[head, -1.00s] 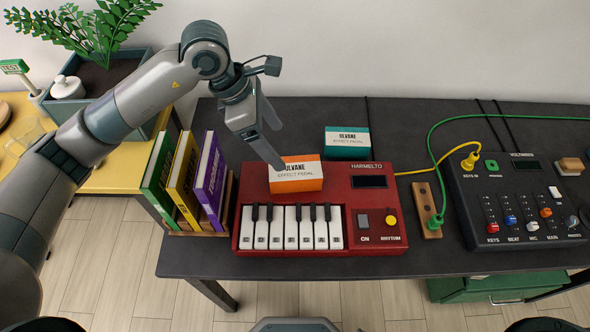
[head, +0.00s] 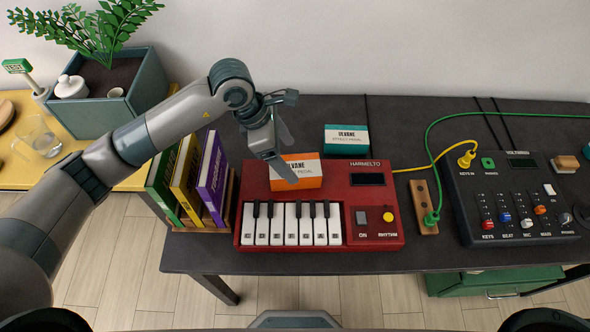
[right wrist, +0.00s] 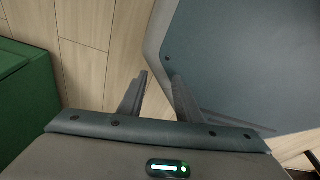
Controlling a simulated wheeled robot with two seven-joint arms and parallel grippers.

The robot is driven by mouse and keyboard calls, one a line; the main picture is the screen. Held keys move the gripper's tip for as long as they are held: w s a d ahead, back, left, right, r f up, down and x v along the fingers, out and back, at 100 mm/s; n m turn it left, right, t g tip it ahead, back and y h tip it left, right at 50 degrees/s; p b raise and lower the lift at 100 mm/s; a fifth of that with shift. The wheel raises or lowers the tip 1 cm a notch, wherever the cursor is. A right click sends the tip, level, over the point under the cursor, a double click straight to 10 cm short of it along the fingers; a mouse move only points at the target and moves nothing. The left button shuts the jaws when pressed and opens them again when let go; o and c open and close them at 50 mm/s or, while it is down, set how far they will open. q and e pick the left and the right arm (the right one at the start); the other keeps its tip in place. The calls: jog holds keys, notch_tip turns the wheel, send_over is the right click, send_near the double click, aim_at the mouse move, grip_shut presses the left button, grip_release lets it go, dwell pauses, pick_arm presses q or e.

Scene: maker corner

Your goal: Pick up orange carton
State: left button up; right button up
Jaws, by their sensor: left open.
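The orange carton (head: 311,183), with a white label band, rests on the red keyboard (head: 375,215) behind its white keys. My left gripper (head: 291,162) is open and reaches in from the upper left. One finger crosses in front of the carton's left part and hides some of its lettering; the other is behind, near its top edge. I cannot tell whether either finger touches it. My right gripper (right wrist: 158,76) shows in the right wrist view with its fingers apart and nothing between them, away from the carton.
A teal carton (head: 346,146) stands behind the keyboard. Books (head: 212,178) in a wooden rack stand close on the left. A mixer (head: 513,200), green and yellow cables and a wooden socket strip (head: 424,207) lie on the right. The dark table (head: 300,262) is clear along its front edge.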

aim_at(294, 165)
pick_arm(q)
jog(key=shift+f, duration=0.1)
pick_arm(e)
jog(key=shift+s+r, duration=0.1)
jog(key=shift+r, duration=0.05)
pick_arm(q)
jog(key=shift+d+f, duration=0.15)
jog(key=p+x, duration=0.2)
jog(key=x, duration=0.1)
jog(key=shift+s+f, duration=0.1)
jog(key=shift+f, duration=0.25)
jog(key=shift+d+f+p, duration=0.15)
jog(key=shift+f+p, duration=0.1)
jog(key=shift+p, duration=0.05)
jog(key=shift+f, duration=0.15)
pick_arm(e)
jog(key=shift+g+h, duration=0.3)
jog(key=shift+g, duration=0.5)
jog(key=s+d, duration=0.1)
jog(key=s, duration=0.2)
jog(key=s+d+r, duration=0.1)
jog(key=s, duration=0.1)
jog(key=shift+s+d, duration=0.1)
jog(key=shift+d, duration=0.2)
jog(key=shift+s+a+f, duration=0.2)
jog(key=shift+s+a, duration=0.1)
jog(key=shift+a, duration=0.05)
